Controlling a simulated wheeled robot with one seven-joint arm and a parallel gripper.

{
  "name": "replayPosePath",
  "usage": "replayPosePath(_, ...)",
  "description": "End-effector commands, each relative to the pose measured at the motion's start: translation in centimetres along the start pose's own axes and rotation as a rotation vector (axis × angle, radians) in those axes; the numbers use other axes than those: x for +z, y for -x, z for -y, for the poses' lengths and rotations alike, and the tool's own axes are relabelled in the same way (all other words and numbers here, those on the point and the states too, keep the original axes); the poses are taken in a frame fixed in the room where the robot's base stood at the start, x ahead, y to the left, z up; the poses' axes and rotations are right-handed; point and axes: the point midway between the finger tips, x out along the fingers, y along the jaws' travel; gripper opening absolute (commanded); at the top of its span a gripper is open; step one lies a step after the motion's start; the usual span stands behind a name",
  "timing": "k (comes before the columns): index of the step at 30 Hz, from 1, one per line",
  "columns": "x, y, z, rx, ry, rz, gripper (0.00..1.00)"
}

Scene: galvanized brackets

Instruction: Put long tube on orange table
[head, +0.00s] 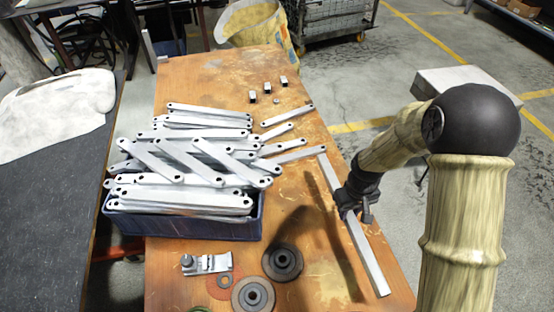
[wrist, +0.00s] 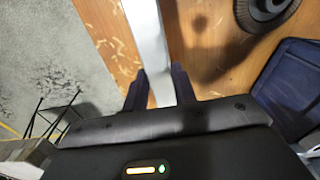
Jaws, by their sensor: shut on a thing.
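The long tube (head: 370,258) is a straight grey metal bar. It lies along the right side of the orange table (head: 205,75), which has a worn orange-brown wooden top. My gripper (head: 356,205) is at the tube's middle, with its fingers shut on it. In the wrist view the tube (wrist: 148,40) runs down between the two dark fingers of my gripper (wrist: 160,88). I cannot tell whether the tube touches the table top or is slightly above it. The part of the tube under my gripper is hidden.
A blue crate (head: 190,228) heaped with galvanized brackets (head: 190,165) stands on the left of the table. Dark round discs (head: 283,262) and a metal clamp (head: 207,263) lie near the front. Small metal pieces (head: 267,87) lie toward the back. The table's right edge is close to the tube.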

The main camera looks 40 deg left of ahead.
Motion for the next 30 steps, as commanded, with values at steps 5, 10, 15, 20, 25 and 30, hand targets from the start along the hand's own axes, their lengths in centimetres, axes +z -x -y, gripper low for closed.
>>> replayPosePath(5,0.0,-0.2,0.0,0.000,-0.001,-0.001,0.00)
replayPosePath(10,0.0,-2.4,0.0,0.000,-0.001,0.001,0.00)
replayPosePath(15,0.0,-5.4,0.0,0.000,-0.001,0.002,0.00)
replayPosePath(20,-0.1,-6.3,0.0,0.001,0.000,-0.002,0.00)
replayPosePath(25,-0.1,-6.2,0.0,0.001,-0.001,-0.002,0.00)
replayPosePath(30,0.0,-6.9,0.0,0.000,-0.001,0.000,0.00)
